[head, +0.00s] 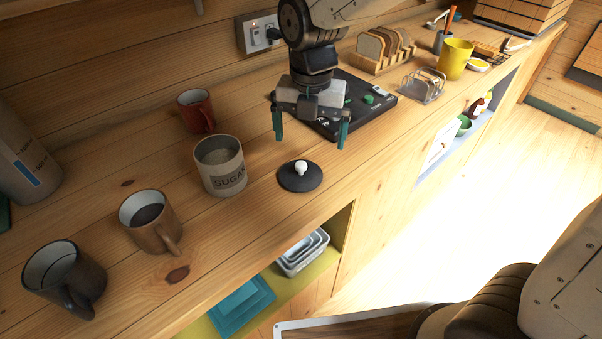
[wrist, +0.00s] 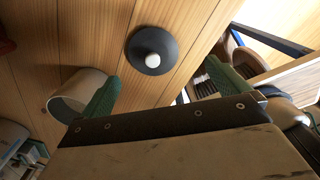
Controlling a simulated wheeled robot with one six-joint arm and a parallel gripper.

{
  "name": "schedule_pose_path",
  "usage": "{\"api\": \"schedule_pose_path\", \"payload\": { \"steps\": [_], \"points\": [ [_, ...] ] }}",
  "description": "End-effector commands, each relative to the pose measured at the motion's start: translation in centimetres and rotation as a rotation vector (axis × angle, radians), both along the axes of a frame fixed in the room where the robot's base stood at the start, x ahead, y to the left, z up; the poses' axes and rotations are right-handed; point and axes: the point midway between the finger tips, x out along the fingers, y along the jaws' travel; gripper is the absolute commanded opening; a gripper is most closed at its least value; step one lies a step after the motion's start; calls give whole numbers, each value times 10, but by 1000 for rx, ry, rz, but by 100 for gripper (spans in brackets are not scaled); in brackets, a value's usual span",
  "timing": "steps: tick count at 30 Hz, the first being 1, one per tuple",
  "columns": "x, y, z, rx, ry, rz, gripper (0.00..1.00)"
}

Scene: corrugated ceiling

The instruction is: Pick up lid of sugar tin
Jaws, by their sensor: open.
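The sugar tin's lid (head: 300,177) is a dark round disc with a white knob, lying flat on the wooden counter. The open sugar tin (head: 220,166), pale with a dark "SUGAR" label, stands just left of it. My gripper (head: 309,140) is open and empty, pointing down above the counter, behind the lid in the head view. In the wrist view the lid (wrist: 152,50) lies beyond the gap between my two green fingers (wrist: 168,92), with nothing between them. The tin (wrist: 80,92) shows there partly hidden by the left finger.
A red mug (head: 196,111), a brown mug (head: 150,221) and a dark mug (head: 64,277) stand left on the counter. A black board (head: 362,112) lies behind my gripper. A toast rack (head: 422,86) and yellow mug (head: 455,59) stand right. The counter's front edge is close to the lid.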

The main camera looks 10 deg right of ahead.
Motion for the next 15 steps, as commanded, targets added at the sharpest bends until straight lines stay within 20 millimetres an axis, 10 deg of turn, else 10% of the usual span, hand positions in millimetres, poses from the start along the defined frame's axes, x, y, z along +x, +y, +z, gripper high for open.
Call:
{"api": "schedule_pose_path", "payload": {
  "steps": [15],
  "points": [
    [-1, 16, -55, -4, 7, 130, 100]
  ]
}}
